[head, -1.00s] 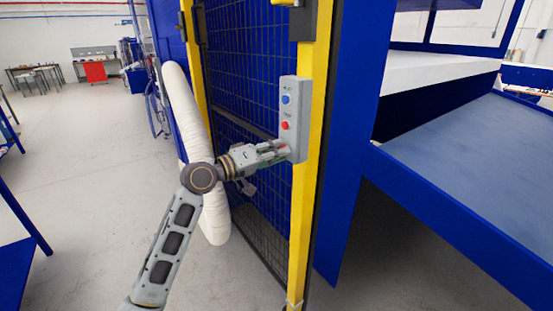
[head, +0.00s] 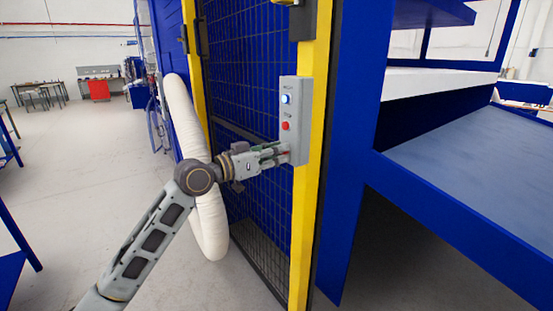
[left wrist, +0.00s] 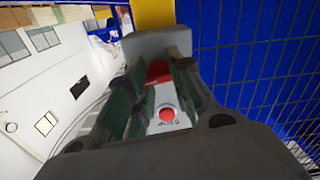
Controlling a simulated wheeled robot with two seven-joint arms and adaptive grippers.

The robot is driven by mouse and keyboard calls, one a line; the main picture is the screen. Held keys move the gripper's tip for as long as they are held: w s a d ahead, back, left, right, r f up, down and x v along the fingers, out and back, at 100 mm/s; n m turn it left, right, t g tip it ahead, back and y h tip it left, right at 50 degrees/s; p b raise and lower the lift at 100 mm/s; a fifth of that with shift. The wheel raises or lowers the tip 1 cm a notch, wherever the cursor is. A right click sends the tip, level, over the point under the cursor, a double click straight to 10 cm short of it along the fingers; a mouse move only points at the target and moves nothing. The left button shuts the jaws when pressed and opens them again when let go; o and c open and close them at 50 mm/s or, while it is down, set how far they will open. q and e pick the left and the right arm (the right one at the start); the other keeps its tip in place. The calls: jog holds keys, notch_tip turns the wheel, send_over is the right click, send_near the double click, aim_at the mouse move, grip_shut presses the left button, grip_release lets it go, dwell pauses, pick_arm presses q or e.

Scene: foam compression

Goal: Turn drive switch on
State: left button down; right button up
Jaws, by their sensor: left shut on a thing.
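A grey control box (head: 295,90) is fixed to the yellow post of the mesh fence. It carries a blue button (head: 286,99), which glows, and a red button (head: 285,126) below it. My left gripper (head: 285,153) is at the lower end of the box. In the left wrist view, its fingers are shut around a red switch knob (left wrist: 158,71), mostly hidden in the head view. The red stop button shows between the fingers in that view (left wrist: 167,113), apart from the knob. My right gripper is not in view.
The yellow post (head: 304,230) and blue mesh fence (head: 245,75) stand right behind the box. A white flexible hose (head: 207,215) hangs behind my left arm. A blue-framed machine bed (head: 490,170) lies to the right. The floor at left is open.

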pick_arm(q)
jog(key=shift+f+m+b, duration=0.1)
jog(key=shift+m+b, duration=0.25)
jog(key=shift+m, duration=0.55)
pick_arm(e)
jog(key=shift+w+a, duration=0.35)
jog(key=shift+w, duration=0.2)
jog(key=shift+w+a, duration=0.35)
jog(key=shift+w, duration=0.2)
pick_arm(q)
jog(key=c, duration=1)
grip_release()
jog(key=shift+a, duration=0.1)
jog(key=v, duration=1.1)
jog(key=shift+s+a, duration=0.25)
jog(key=shift+a, duration=0.05)
